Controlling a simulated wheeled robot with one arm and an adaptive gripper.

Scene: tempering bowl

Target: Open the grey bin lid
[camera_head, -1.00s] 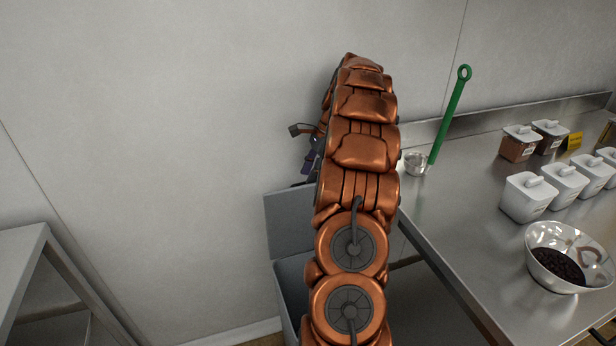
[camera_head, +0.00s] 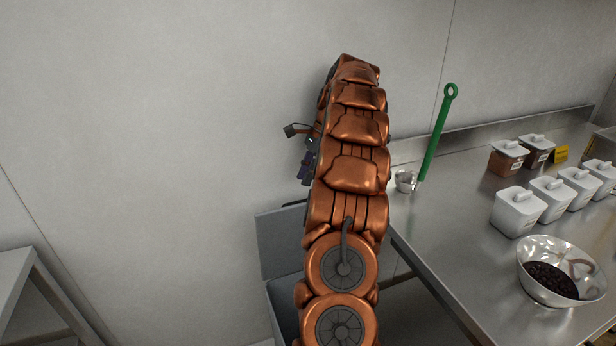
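The grey bin (camera_head: 284,310) stands on the floor by the wall, left of the steel table and largely hidden behind my copper-coloured arm. Its grey lid (camera_head: 277,243) shows as a flat panel standing upright at the back of the bin, so it looks raised, with the bin's opening in front and below. My gripper (camera_head: 303,150) is mostly hidden behind my arm. Only a dark finger part and a purplish part stick out to the left, above the lid in the picture. I cannot tell whether it is open or shut, and no contact with the lid shows.
The steel table (camera_head: 440,235) on the right bears a metal bowl of dark pieces (camera_head: 550,278), several white-lidded containers (camera_head: 518,212), a small metal cup (camera_head: 405,181) and a green-handled tool (camera_head: 437,135). Another steel table (camera_head: 18,285) is at the lower left. The wall is close behind.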

